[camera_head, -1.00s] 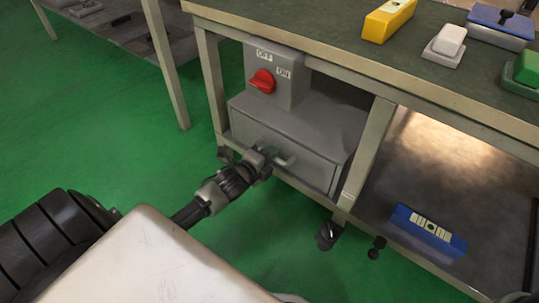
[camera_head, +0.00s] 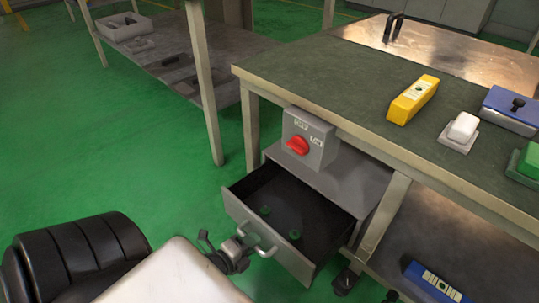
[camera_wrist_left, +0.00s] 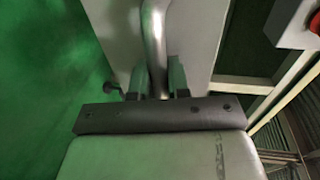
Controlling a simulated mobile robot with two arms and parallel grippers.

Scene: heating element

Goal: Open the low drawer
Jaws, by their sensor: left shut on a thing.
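The low drawer (camera_head: 330,240) is a grey metal box under the workbench, pulled well out toward me. Two small green round pieces (camera_head: 265,211) lie inside on its dark floor. My left gripper (camera_head: 243,241) is at the drawer's front, shut on its metal bar handle (camera_head: 266,246). In the left wrist view the handle (camera_wrist_left: 153,45) runs between the two fingers (camera_wrist_left: 157,82), with the pale drawer front (camera_wrist_left: 190,35) behind it.
Above the drawer is a grey switch box (camera_head: 318,150) with a red knob (camera_head: 298,145). The workbench (camera_head: 340,85) carries a yellow case (camera_head: 413,99) and other devices. A blue case (camera_head: 435,284) lies on the lower shelf. Green floor is free at the left.

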